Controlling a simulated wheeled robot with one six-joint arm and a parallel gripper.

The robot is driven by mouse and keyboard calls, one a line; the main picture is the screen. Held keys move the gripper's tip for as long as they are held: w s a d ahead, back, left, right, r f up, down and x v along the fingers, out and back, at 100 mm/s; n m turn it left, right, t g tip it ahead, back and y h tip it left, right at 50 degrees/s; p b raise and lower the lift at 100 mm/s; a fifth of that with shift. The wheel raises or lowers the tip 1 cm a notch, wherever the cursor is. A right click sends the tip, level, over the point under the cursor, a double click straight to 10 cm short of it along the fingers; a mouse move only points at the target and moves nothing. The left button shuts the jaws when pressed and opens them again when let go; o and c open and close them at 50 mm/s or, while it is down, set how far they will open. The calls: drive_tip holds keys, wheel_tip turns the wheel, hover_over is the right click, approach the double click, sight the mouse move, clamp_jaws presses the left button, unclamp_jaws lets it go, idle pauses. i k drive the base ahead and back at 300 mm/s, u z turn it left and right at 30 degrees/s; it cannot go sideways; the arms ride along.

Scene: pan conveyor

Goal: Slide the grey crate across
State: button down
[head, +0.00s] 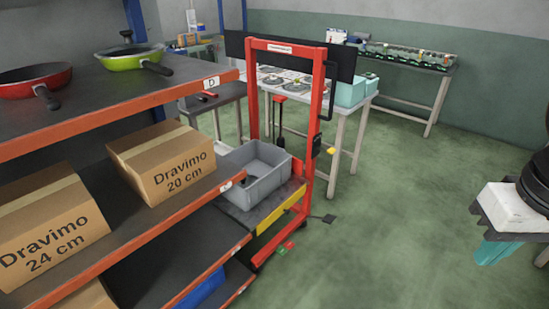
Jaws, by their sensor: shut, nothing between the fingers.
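I cannot tell whether the crate touches the shelf edge.
Cardboard boxes (165,162) stand on the middle shelf left of the crate. A red pan (30,80) and a green pan (130,58) are on the top shelf. Tables stand behind the trolley. The green floor (400,200) to the right is largely clear.

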sight(269, 162)
drive_tip(key=z, duration=0.65)
drive_tip(key=i, duration=1.75)
drive_tip(key=u, duration=0.65)
drive_tip(key=i, duration=0.65)
drive_tip(key=u, duration=1.1)
drive_tip(key=i, duration=0.4)
drive_tip(key=u, duration=0.3)
